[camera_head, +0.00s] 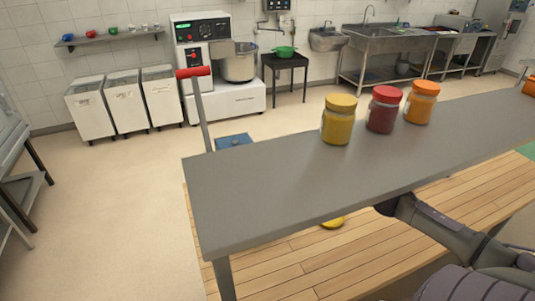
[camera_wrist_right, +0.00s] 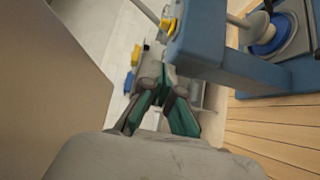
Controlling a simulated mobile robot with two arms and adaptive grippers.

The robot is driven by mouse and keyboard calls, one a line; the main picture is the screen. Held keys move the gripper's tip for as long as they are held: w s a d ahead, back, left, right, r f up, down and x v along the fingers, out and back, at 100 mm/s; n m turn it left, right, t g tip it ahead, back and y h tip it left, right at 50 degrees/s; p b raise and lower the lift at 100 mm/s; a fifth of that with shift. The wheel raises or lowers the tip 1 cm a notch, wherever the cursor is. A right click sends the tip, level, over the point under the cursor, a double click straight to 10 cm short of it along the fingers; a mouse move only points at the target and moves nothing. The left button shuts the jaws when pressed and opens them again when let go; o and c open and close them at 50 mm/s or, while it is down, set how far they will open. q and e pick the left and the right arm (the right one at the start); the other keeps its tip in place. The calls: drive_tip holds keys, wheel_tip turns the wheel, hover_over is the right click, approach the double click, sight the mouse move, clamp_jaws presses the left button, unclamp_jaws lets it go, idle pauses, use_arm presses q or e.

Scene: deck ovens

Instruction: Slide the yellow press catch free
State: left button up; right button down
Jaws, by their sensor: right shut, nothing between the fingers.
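A small yellow part (camera_wrist_right: 168,26), which looks like the press catch, sits at the end of a blue frame (camera_wrist_right: 205,42) at the top of the right wrist view. My right gripper (camera_wrist_right: 164,88) is shut and empty, just below and left of the blue frame and apart from the yellow part. In the head view the bench top hides its fingers; only my right arm shows at lower right. A yellow piece (camera_head: 333,222) shows under the bench edge in the head view; I cannot tell whether it is the same part. My left gripper is not in view.
A grey bench (camera_head: 260,195) holds a yellow jar (camera_head: 339,122), a red jar (camera_head: 383,112) and an orange jar (camera_head: 421,105). A red-topped handle (camera_head: 193,72) stands behind it. A blue base with a round disc (camera_wrist_right: 270,40) stands right of my gripper.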

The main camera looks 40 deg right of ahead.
drive_tip(key=b+x, duration=0.1)
drive_tip(key=x, duration=0.2)
drive_tip(key=b+x, duration=0.2)
drive_tip(key=x, duration=0.2)
drive_tip(key=d+b+x, duration=0.1)
drive_tip(key=x, duration=0.3)
drive_tip(key=shift+w+a+r, duration=0.15)
drive_tip(key=shift+w, duration=1.05)
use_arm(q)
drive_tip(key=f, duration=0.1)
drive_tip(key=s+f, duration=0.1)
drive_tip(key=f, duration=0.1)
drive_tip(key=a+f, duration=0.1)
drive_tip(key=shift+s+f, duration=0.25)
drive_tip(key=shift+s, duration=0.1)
use_arm(e)
drive_tip(key=shift+w, duration=0.1)
drive_tip(key=shift+d, duration=0.25)
